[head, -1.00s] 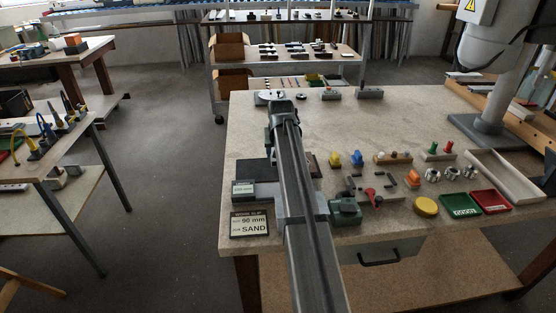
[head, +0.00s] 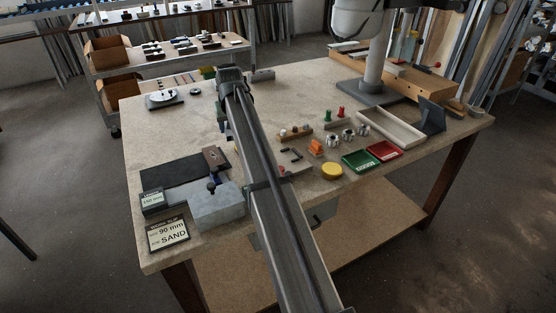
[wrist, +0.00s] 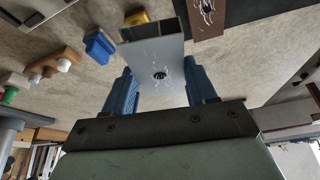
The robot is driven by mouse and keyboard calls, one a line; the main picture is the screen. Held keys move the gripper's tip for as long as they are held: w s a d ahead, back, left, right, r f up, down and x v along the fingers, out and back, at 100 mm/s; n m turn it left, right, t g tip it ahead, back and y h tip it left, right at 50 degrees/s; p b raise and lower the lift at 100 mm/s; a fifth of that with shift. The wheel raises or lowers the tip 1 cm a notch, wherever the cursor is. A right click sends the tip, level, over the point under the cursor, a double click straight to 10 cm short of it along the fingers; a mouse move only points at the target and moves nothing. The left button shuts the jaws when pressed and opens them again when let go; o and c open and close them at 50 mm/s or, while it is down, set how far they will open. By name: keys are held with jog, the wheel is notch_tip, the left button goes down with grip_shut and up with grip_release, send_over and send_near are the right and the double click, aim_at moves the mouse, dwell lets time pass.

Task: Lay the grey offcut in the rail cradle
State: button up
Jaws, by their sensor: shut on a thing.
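In the wrist view my gripper (wrist: 160,82) has its blue fingers shut on a light grey piece, which I take to be the grey offcut (wrist: 146,57). Its facing side has a dark round hole and white scratch marks. The offcut is held above the worktop, with a brown plate (wrist: 208,17) with a hole beyond it. The same brown plate (head: 216,157) lies left of my arm. I cannot tell for certain which fixture is the rail cradle.
A blue-grey block (head: 217,207) and a dark mat (head: 170,177) lie at the left of the bench.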

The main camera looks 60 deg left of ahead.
jog(key=w+d+m, duration=0.1)
jog(key=w+d, duration=0.1)
jog(key=w, duration=1)
jog(key=r+n+g+h, duration=0.1)
jog(key=n+g+h, duration=0.4)
jog(key=n, duration=1.6)
send_over(281, 159)
jog(key=shift+f, duration=4.85)
jog(key=shift+f, duration=0.15)
jog(key=o, duration=1.1)
jog(key=shift+c, duration=0.2)
